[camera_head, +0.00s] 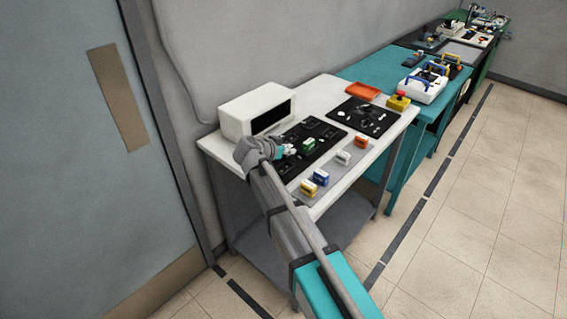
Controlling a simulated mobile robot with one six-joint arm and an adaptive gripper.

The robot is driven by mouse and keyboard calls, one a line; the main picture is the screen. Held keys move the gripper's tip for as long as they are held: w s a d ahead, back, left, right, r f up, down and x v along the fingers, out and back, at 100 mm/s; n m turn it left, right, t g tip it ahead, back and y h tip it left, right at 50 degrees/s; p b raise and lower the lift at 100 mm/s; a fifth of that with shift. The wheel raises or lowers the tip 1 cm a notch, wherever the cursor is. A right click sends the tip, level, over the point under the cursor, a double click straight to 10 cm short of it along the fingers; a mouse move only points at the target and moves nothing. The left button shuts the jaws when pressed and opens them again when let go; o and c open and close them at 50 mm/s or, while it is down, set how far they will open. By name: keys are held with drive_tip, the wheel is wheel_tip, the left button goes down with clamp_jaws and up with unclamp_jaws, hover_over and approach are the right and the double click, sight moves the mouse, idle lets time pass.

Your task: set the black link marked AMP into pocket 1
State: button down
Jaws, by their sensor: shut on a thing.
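My gripper (287,150) is over the black pocketed board (330,137) on the white table. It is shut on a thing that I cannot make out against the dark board. A green link (308,145) is close to the right of the fingertips; I cannot tell whether they touch. No black link stands out elsewhere in view. The AMP mark and the pocket numbers are too small to read. My wrist hides the left part of the board.
A grey strip (329,167) along the front holds blue (321,177), yellow (308,188), white (342,157) and orange (361,142) links. A white box (245,112) stands behind the board. A second black board (362,116), a red tray (363,91) and a red-topped yellow button box (398,102) are farther right.

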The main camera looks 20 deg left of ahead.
sight(285, 159)
drive_tip(key=shift+f, duration=0.1)
idle(0.3)
drive_tip(key=shift+s+a+f+b, duration=0.2)
drive_tip(key=shift+a+f+b, duration=0.15)
drive_tip(key=shift+f+b, duration=1.6)
drive_tip(key=shift+b, duration=0.05)
drive_tip(key=shift+f+b, duration=0.3)
drive_tip(key=shift+c, duration=2.3)
unclamp_jaws()
drive_tip(key=shift+r, duration=0.25)
